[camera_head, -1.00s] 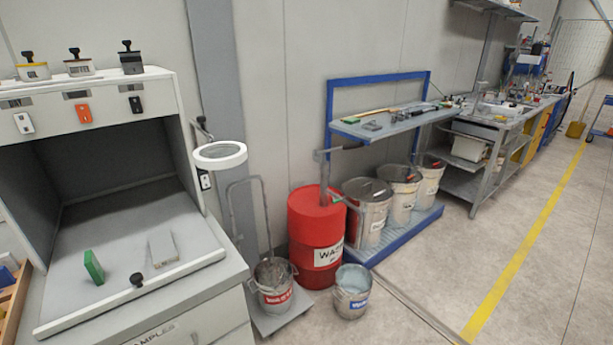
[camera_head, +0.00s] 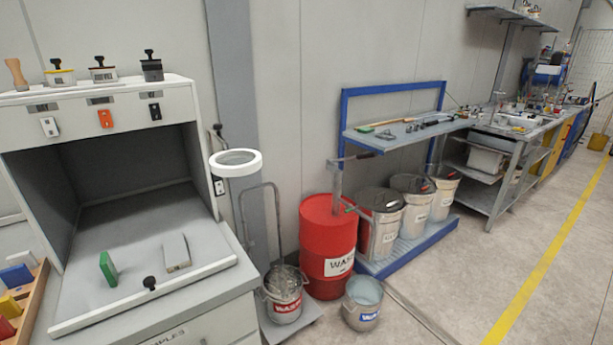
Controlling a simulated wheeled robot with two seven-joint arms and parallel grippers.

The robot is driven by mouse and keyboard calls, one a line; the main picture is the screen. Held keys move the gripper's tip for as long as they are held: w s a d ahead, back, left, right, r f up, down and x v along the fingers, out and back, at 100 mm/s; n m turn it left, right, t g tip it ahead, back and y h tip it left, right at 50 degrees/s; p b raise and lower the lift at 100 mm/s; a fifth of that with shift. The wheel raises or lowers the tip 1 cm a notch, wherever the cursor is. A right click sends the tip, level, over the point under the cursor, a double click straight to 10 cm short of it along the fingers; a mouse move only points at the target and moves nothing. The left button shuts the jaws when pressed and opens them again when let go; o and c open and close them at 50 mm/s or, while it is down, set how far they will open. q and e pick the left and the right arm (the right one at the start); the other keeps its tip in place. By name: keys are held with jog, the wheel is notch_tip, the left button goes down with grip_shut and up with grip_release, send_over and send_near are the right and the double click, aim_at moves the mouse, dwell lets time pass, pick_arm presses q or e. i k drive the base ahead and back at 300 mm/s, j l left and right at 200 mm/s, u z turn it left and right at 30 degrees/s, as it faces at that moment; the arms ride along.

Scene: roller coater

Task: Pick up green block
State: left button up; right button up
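A green block (camera_head: 107,268) stands upright on the grey floor of an open-fronted booth (camera_head: 140,296) at the left of the head view. A grey-white block (camera_head: 176,252) is to its right on the same surface, with a clear gap between them. Another small green item (camera_head: 385,134) lies on the blue-framed shelf bench at the centre; its exact shape is too small to tell. Neither of my grippers is in view.
The booth has a raised front lip with a black knob (camera_head: 149,283). A wooden rack (camera_head: 24,295) with coloured blocks is at the far left. A white ring lamp (camera_head: 236,163), buckets and a red drum (camera_head: 327,245) stand to the right. The floor right of these is open.

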aim_at(106, 266)
jog(key=u, duration=1.45)
